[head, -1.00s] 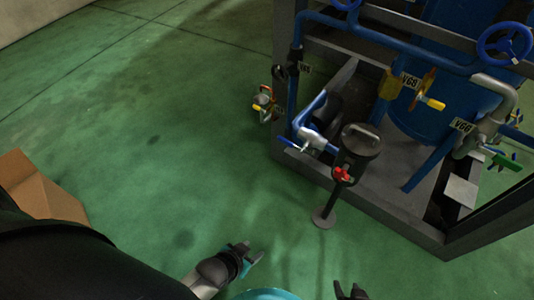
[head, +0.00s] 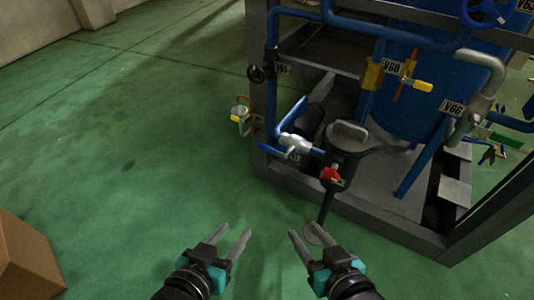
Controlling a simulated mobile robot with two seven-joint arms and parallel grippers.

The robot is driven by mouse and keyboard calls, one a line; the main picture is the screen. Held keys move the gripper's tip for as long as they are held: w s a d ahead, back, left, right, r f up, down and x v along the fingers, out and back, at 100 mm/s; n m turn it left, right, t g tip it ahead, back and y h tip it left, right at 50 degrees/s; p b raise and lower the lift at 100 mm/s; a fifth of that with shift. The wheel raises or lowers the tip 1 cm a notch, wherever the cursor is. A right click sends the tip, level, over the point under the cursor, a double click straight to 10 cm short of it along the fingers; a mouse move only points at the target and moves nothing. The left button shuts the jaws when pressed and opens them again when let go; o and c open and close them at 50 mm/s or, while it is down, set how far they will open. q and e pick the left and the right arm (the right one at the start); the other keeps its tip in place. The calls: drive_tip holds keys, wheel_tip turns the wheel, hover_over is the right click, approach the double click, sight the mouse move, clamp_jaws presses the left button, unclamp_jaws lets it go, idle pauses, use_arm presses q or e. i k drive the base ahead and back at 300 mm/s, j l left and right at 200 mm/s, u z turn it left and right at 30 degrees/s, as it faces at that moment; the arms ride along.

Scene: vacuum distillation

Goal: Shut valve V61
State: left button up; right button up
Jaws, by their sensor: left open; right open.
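No tag reading V61 can be made out. A small tag (head: 294,157), too small to read, sits by a white valve (head: 293,141) with a blue lever (head: 272,149) at the skid's front left corner. Readable tags are V68 (head: 393,67) and V66 (head: 452,107). The V68 valve has a yellow-tipped lever (head: 418,85). My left gripper (head: 231,237) is open and empty over the floor, below and left of the white valve. My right gripper (head: 307,237) is open and empty, in front of the black canister's stand. Neither touches a valve.
A small orange-handled fitting (head: 243,116) is left of the frame. A cardboard box (head: 25,255) lies lower left. The green floor (head: 130,150) is clear on the left.

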sight(262, 146)
drive_tip(key=i+j+z, duration=0.2)
drive_tip(key=j+z, duration=0.15)
drive_tip(key=i+j+z, duration=0.3)
drive_tip(key=j+z, duration=0.35)
drive_tip(key=j, duration=0.1)
